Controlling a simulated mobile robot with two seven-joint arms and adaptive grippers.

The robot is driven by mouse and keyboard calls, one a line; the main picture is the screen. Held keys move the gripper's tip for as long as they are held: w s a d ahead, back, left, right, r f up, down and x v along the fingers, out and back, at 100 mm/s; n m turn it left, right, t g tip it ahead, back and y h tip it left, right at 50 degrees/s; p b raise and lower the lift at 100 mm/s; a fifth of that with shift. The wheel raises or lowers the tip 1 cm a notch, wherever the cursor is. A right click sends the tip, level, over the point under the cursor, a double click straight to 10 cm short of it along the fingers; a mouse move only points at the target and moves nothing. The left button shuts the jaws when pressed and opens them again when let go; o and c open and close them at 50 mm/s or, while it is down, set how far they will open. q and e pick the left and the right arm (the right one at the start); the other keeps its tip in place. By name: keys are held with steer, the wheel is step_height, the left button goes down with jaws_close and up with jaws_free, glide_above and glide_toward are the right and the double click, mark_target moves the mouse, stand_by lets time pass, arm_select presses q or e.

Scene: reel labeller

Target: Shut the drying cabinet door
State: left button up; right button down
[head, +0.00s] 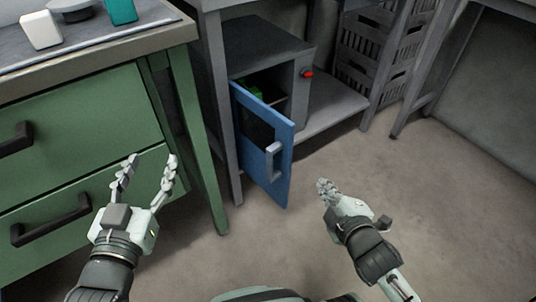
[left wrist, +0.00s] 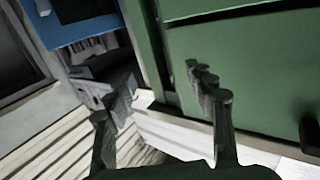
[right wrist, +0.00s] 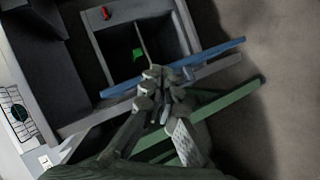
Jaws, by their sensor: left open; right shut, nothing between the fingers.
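The drying cabinet (head: 267,47) is a grey box on the lower shelf of a grey frame. Its blue door (head: 284,138) stands open toward me, with a dark window and a pale handle (head: 273,158). Something green (head: 254,88) shows inside; the right wrist view also shows it (right wrist: 138,54). My right gripper (head: 325,186) is shut and empty, to the right of the door and apart from it in the head view. In the right wrist view the door (right wrist: 215,52) edge lies beyond the fingertips. My left gripper (head: 150,160) is open and empty, in front of the green drawers.
A green drawer unit (head: 95,110) with dark handles stands at the left, its leg near the cabinet. A red knob (head: 308,74) sits on the cabinet front. Dark crates (head: 372,50) stand at the back right. The floor (head: 445,200) at the right is clear.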

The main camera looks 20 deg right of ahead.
mark_target(290, 141)
steer(key=a+r+n+t+y+b, duration=0.35)
steer(key=a+r+n+y, duration=0.2)
steer(key=a+n, duration=0.2)
steer(key=shift+n+t+h, duration=0.35)
steer(key=shift+n, duration=0.1)
steer(key=w, duration=0.3)
steer(key=w+d, duration=0.1)
steer(key=w, duration=0.7)
steer(key=shift+w+d+r, duration=0.2)
steer(key=shift+d+r, duration=0.1)
arm_select(q)
steer(key=s+r+t+h, duration=0.1)
steer(key=s+r+t, duration=0.3)
steer(key=r, duration=0.4)
steer(key=s+d+r+t+h, duration=0.1)
steer(key=s+r+t, duration=0.3)
steer(key=r, duration=0.5)
steer(key=shift+d+r+t+h, duration=0.15)
steer(key=shift+d+t+h, duration=0.15)
steer(key=shift+h, duration=0.5)
arm_select(e)
steer(key=shift+d, duration=0.15)
